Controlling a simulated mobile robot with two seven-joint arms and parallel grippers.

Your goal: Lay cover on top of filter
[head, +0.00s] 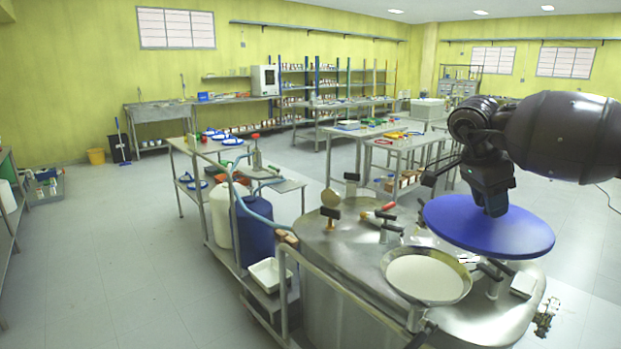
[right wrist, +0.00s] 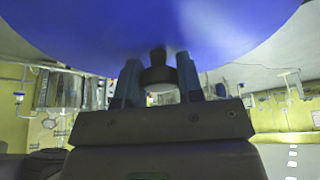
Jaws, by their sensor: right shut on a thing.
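The cover is a large round blue disc (head: 460,224). My right gripper (head: 494,208) is shut on the cover's knob from above and holds it level in the air. In the right wrist view the blue cover (right wrist: 90,35) fills the top, with its dark knob (right wrist: 158,75) between the fingers of the gripper (right wrist: 160,88). The filter (head: 425,278) is a round, pale-filled dish with a metal rim on the steel vessel, below and left of the cover. The cover is apart from it. My left gripper is not in view.
The steel vessel top (head: 340,245) carries several clamps and handles, one with a red grip (head: 388,206). A blue drum (head: 255,232) and a white drum (head: 222,215) stand to its left. Open floor (head: 110,250) lies further left.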

